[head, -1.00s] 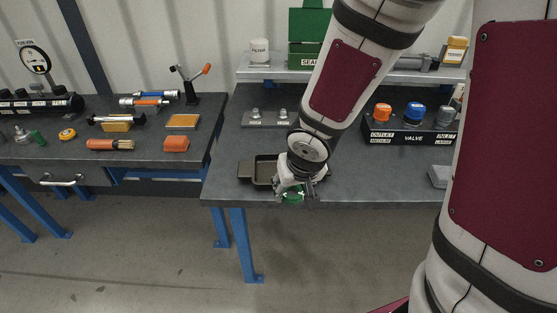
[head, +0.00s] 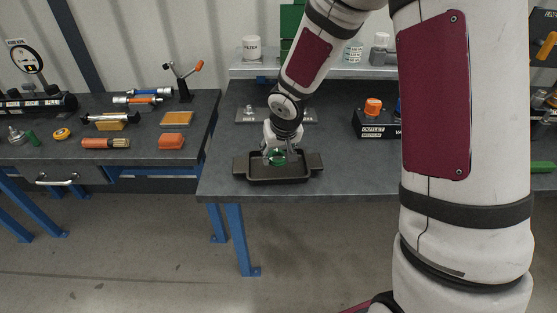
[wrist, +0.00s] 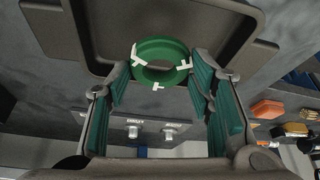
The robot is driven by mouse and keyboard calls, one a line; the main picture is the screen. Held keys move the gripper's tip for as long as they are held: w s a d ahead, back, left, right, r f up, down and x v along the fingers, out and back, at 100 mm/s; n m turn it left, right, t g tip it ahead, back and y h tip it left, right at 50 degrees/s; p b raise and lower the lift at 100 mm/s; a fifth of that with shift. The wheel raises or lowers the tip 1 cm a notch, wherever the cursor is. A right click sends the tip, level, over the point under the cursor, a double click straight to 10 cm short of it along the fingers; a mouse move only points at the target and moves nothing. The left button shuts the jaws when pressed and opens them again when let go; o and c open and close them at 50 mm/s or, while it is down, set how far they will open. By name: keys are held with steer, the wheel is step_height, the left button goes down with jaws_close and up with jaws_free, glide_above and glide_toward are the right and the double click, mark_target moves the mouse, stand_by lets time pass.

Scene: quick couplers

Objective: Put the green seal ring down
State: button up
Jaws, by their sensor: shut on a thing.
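The green seal ring (head: 278,157) is held at the fingertips of my gripper (head: 276,152), over the dark tray (head: 278,181) on the middle bench. In the wrist view the ring (wrist: 160,62) shows its round opening and several white marks. My gripper's teal-padded fingers (wrist: 160,80) are on both sides of it. The tray's floor and rim (wrist: 262,30) show behind the ring. I cannot tell whether the ring touches the tray floor.
A metal plate with fittings (head: 250,115) lies behind the tray. A valve block with an orange cap (head: 373,107) stands to the right. An orange block (head: 171,141) lies on the left bench. Bare bench surface lies left of the tray.

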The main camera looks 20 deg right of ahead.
mark_target(278, 170)
steer(key=shift+f+b, duration=1.75)
steer(key=shift+b, duration=0.1)
steer(key=shift+f, duration=0.15)
steer(key=o, duration=1.3)
